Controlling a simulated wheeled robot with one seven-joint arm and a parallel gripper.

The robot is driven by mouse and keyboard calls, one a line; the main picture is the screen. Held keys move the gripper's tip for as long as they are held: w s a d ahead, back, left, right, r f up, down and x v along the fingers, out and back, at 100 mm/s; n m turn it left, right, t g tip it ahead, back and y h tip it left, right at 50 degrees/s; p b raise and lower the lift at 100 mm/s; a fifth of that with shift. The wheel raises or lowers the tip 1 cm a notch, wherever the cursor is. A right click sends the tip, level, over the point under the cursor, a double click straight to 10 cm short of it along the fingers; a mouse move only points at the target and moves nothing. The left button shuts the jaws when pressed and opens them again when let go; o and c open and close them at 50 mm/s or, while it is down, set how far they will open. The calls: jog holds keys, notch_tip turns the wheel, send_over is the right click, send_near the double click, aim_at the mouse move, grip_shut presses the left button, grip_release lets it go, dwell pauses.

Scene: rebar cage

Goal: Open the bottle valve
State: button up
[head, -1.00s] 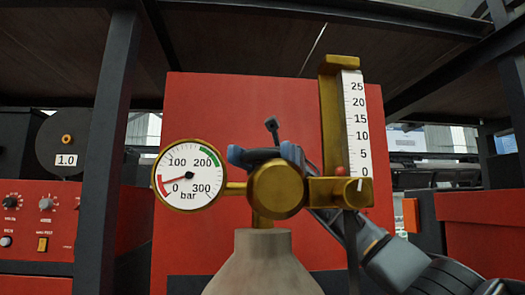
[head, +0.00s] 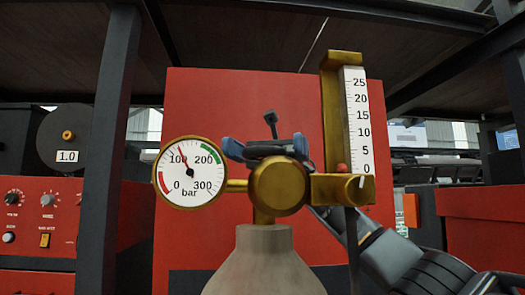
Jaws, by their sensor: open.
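The bottle (head: 264,262) stands upright in the middle with a brass regulator (head: 278,188) on its neck. The round pressure gauge (head: 189,173) is at left, its red needle pointing near 100 bar. The bottle valve itself cannot be made out; it seems hidden behind the regulator and my gripper. My gripper (head: 266,148) is just above and behind the regulator body, its blue fingertips spread apart to left and right. It is open. Whether the fingers touch the valve cannot be told.
A flow scale (head: 357,120) rises at right of the regulator, its red ball near 0. A red panel (head: 240,100) stands behind. Dark posts (head: 106,150) and a red machine with knobs (head: 40,222) are at left. A red box (head: 480,235) is at right.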

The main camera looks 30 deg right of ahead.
jog(key=shift+f, duration=0.1)
jog(key=shift+r, duration=0.55)
notch_tip(320, 180, up, 3)
jog(key=shift+r+b, duration=0.1)
jog(key=shift+b, duration=0.5)
jog(key=s+d+r, duration=0.6)
jog(key=d, duration=0.4)
jog(key=shift+r, duration=0.35)
